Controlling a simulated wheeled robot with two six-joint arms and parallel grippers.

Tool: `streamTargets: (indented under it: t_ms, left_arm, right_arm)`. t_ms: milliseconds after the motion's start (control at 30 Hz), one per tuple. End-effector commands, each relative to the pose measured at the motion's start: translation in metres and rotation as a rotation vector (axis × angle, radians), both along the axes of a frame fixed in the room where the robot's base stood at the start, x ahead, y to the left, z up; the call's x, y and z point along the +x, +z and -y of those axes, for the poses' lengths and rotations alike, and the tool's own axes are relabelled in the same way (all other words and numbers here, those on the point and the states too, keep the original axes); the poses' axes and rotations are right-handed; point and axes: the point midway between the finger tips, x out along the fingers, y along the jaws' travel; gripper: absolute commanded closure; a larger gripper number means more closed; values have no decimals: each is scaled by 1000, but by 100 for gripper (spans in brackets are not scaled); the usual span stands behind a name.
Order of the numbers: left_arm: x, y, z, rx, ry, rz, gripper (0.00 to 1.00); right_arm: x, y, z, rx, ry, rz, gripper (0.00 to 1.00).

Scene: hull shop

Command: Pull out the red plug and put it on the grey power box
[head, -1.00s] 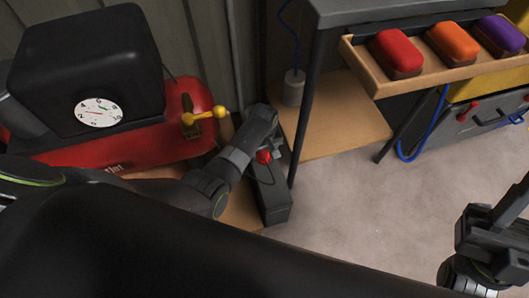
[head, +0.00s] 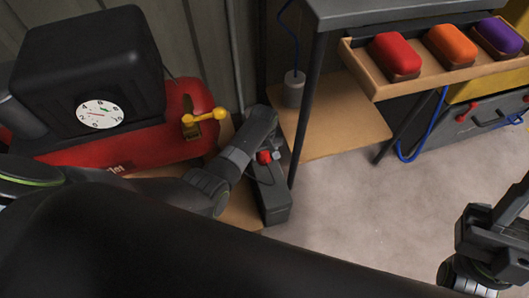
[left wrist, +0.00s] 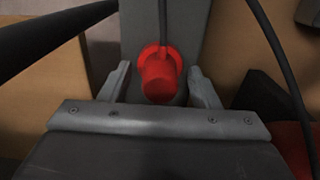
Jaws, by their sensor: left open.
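The red plug (left wrist: 160,80) sits on the long dark grey power box, with a dark cord running up from it in the left wrist view. In the head view the plug (head: 264,157) is a small red spot on the power box (head: 275,205), partly covered by my left arm. My left gripper (left wrist: 161,72) is open, with one finger on each side of the plug. Gaps show between the fingers and the plug. My right gripper (head: 490,225) is at the lower right of the head view, far from the plug; its jaw state is unclear.
A red compressor (head: 150,145) with a yellow valve handle (head: 205,115) stands left of the power box. A table leg (head: 306,115) rises just right of it. A wooden tray (head: 440,78) holds red, orange and purple blocks. The floor at the right is clear.

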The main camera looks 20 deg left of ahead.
Motion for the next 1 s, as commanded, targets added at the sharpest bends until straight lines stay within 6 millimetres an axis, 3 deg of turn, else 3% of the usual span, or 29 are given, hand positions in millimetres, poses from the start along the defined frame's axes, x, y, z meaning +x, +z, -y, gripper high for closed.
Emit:
streamTargets:
  t_ms: [800, 1000]
  left_arm:
    - [0, 0, 0, 0, 0, 0, 44]
    - [0, 0, 0, 0, 0, 0, 68]
  right_arm:
    - [0, 5, 0, 0, 0, 0, 64]
    - [0, 5, 0, 0, 0, 0, 64]
